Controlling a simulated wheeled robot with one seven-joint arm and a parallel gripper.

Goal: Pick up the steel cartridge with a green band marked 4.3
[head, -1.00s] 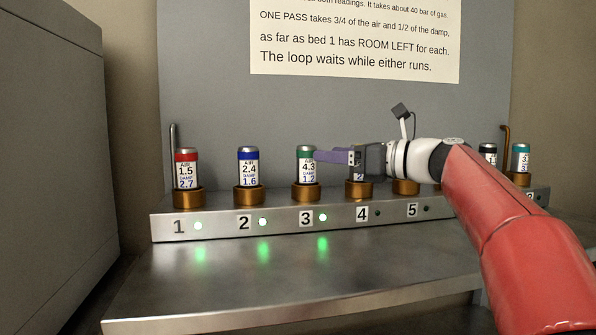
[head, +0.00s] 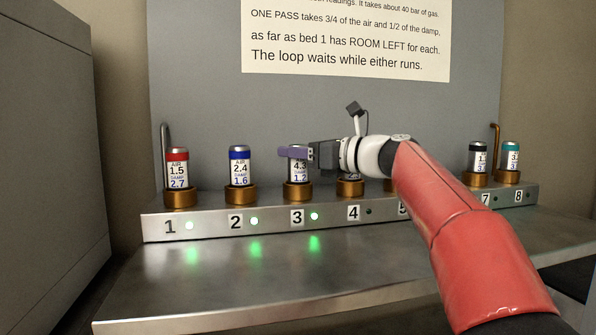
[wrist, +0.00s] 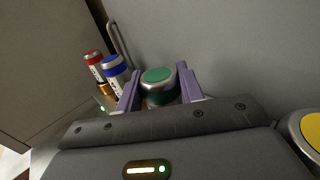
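The steel cartridge with the green band (wrist: 159,88), marked 4.3, stands upright in the brass socket at position 3. In the head view its label shows (head: 299,167), but a purple finger hides its green band. My gripper (head: 290,153) reaches in from the right at the height of the cartridge's top. In the wrist view the two purple fingers (wrist: 158,92) stand on either side of the green-topped cartridge. A small gap seems to show beside the fingers, so they look open around it.
A red-banded cartridge (head: 177,168) stands in socket 1 and a blue-banded one (head: 239,167) in socket 2. A yellow-topped cartridge (wrist: 311,131) is close on the right in the wrist view. Black-banded (head: 477,157) and teal-banded (head: 511,156) cartridges stand at 7 and 8. The steel shelf (head: 250,290) in front is clear.

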